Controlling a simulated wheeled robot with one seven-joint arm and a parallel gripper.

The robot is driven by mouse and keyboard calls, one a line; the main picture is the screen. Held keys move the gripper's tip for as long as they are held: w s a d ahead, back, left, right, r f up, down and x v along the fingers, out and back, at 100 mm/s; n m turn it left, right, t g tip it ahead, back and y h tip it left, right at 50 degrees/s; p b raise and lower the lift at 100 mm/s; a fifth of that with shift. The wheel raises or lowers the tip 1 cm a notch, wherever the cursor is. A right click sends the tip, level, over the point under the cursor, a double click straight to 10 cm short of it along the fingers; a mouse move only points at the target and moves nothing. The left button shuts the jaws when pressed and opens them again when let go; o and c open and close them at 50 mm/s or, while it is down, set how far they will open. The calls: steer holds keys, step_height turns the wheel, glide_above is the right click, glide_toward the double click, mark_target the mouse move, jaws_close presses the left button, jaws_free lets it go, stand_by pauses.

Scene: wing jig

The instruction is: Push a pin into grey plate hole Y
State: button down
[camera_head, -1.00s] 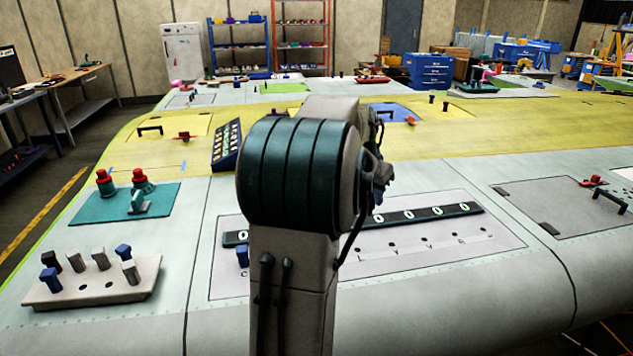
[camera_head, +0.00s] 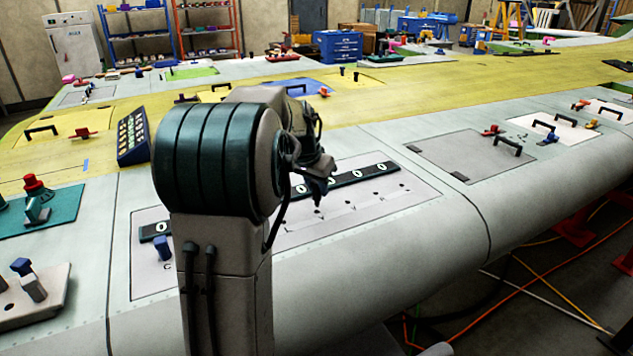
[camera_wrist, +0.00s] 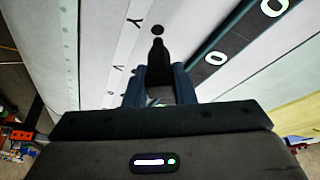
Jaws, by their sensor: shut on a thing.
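My gripper (camera_wrist: 160,85) is shut on a dark pin (camera_wrist: 159,62) in the wrist view. The pin points away from the jaws, and its tip appears just short of the dark hole (camera_wrist: 157,29) beside the letter Y. Whether the tip touches the plate cannot be told. The grey plate (camera_head: 385,206) lies on the wing in the head view, with a row of small lettered holes. There my gripper (camera_head: 318,190) is over the plate, partly hidden by my arm. A blue pin (camera_head: 162,247) stands at the plate's left end, near the letter C.
A dark strip with white zeros (camera_head: 345,180) runs behind the hole row, close to my gripper. A pin rack (camera_head: 35,300) stands at lower left, partly out of view. The wing right of the plate holds handled panels.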

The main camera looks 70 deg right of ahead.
steer(key=shift+f, duration=0.5)
steer(key=shift+f+b, duration=0.15)
steer(key=shift+b, duration=0.2)
steer(key=shift+f+b, duration=1.05)
steer(key=shift+f, duration=0.25)
steer(key=c, duration=1.1)
jaws_free()
steer(key=shift+a+r, duration=0.1)
steer(key=v, duration=1.3)
steer(key=shift+a+r+b, duration=0.2)
steer(key=shift+r+b, duration=0.1)
steer(key=shift+b, duration=0.1)
